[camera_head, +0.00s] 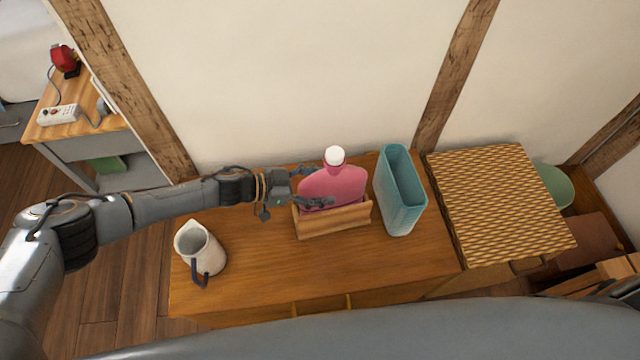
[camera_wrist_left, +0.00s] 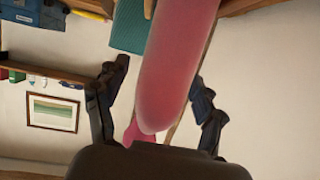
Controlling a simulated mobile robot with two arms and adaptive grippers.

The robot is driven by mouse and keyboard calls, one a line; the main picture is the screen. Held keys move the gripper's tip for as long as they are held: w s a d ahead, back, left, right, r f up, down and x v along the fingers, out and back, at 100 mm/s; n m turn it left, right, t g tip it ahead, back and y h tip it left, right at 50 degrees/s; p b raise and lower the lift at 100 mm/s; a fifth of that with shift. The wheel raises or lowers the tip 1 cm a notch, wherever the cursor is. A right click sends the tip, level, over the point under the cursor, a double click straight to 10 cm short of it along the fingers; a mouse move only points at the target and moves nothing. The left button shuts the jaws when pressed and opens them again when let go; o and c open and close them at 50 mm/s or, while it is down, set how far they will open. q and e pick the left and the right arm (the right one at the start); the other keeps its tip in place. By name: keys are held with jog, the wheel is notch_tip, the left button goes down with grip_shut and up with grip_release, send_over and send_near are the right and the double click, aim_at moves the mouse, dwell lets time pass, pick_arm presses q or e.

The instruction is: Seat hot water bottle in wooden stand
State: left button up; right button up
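The pink hot water bottle (camera_head: 338,184) with a white cap stands roughly upright in the wooden stand (camera_head: 335,221). Its lower part is hidden behind the stand's front board, so I cannot see how deep it sits. My left gripper (camera_head: 312,187) comes in from the left, with one finger behind the bottle and one in front of it. In the left wrist view, the fingers (camera_wrist_left: 160,75) are spread on both sides of the bottle (camera_wrist_left: 175,70), with a visible gap on the left side. My right gripper is not in view.
A tall teal container (camera_head: 402,200) stands close right of the stand. A white pitcher (camera_head: 200,250) with a dark handle stands at the left of the wooden dresser top (camera_head: 270,270). A woven basket (camera_head: 495,200) is farther right. The wall is close behind.

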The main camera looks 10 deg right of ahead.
pick_arm(q)
jog(key=shift+a+f, duration=0.15)
jog(key=v, duration=1.2)
dwell(0.4)
